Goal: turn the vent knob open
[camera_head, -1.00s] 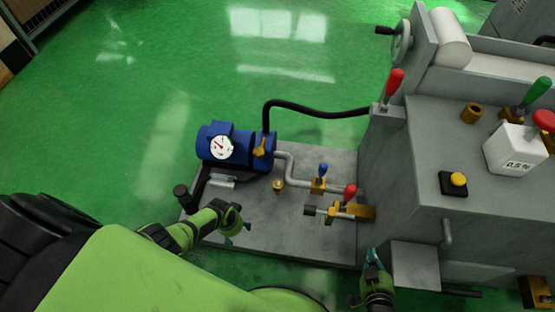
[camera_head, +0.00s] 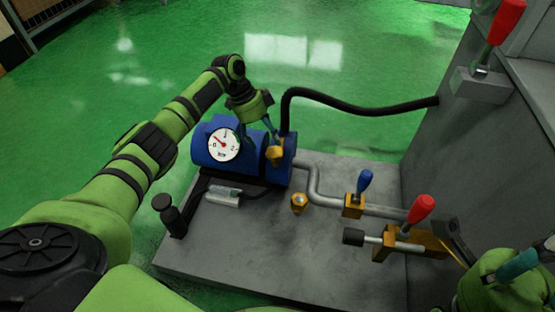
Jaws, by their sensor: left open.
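The blue tank (camera_head: 213,150) with a white dial gauge (camera_head: 224,145) lies on its side on a grey plate. A brass knob (camera_head: 275,154) sits at the tank's right end, below the hose; it looks like the vent knob. My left gripper (camera_head: 258,140) reaches over the tank from behind, pointing down. Its fingers are apart, the right one close to the knob; I cannot tell whether they touch. My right gripper (camera_head: 488,262) is at the lower right, partly cut off, and its jaw state is unclear.
A black hose (camera_head: 360,108) runs from the tank to the grey machine. A blue lever (camera_head: 365,181), a red lever (camera_head: 421,208) and a small brass fitting (camera_head: 299,202) stand along the plate (camera_head: 250,250). Another red lever (camera_head: 504,22) is at the upper right.

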